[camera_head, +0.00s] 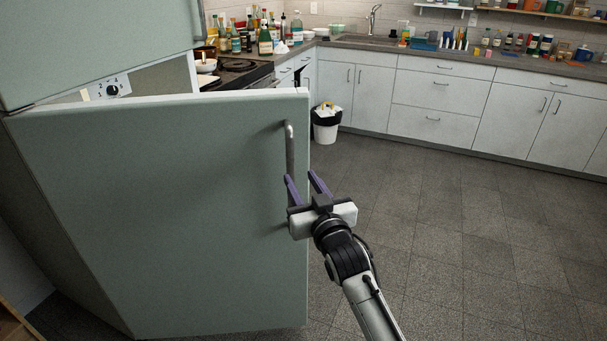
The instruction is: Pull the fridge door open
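The pale green lower fridge door (170,220) fills the left of the head view. It stands ajar, swung out from the fridge body, and a strip of interior with a dial panel (106,88) shows above its top edge. Its vertical grey bar handle (290,148) is near the door's right edge; its lower part is hidden by my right gripper. My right gripper (302,178) is at the handle, with its two purple fingers apart. The left finger overlaps the handle; I cannot tell whether it touches. My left gripper is out of view.
The upper fridge door (100,45) is closed above. A coil stove (235,72) and a counter with bottles stand behind. A white bin (326,125) with a black liner is on the floor by the cabinets (440,95). The tiled floor (460,240) to the right is clear.

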